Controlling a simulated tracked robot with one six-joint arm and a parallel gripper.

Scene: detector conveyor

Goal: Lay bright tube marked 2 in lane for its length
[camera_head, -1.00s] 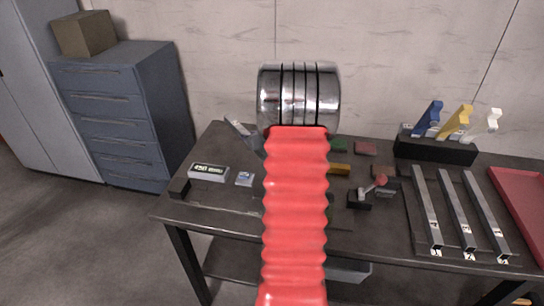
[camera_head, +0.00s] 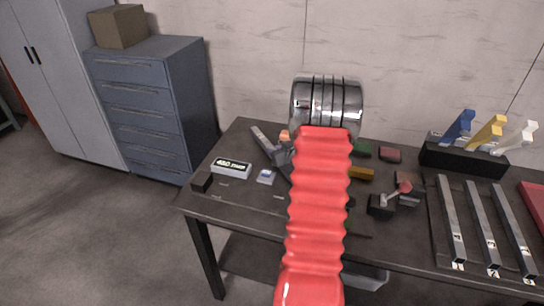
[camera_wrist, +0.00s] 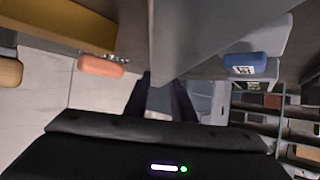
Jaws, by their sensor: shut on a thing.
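My gripper (camera_wrist: 165,98) shows in the wrist view, its two dark fingers shut on a grey tube that is mostly hidden. In the head view my red arm hides most of it. A grey bar (camera_head: 266,140) slants left of the arm over the table, with a small orange patch by it; I cannot tell which part is tube and which is gripper. Three grey lanes lie side by side at the right: left (camera_head: 451,220), middle (camera_head: 482,225) and right (camera_head: 514,228). Each has a small number label at its near end, too small to read surely.
A black rack (camera_head: 462,158) with blue, yellow and white pieces stands behind the lanes. A display box (camera_head: 232,168) sits on the table's left. A small lever (camera_head: 396,195) and several coloured blocks lie between arm and lanes. A red tray edges the far right.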

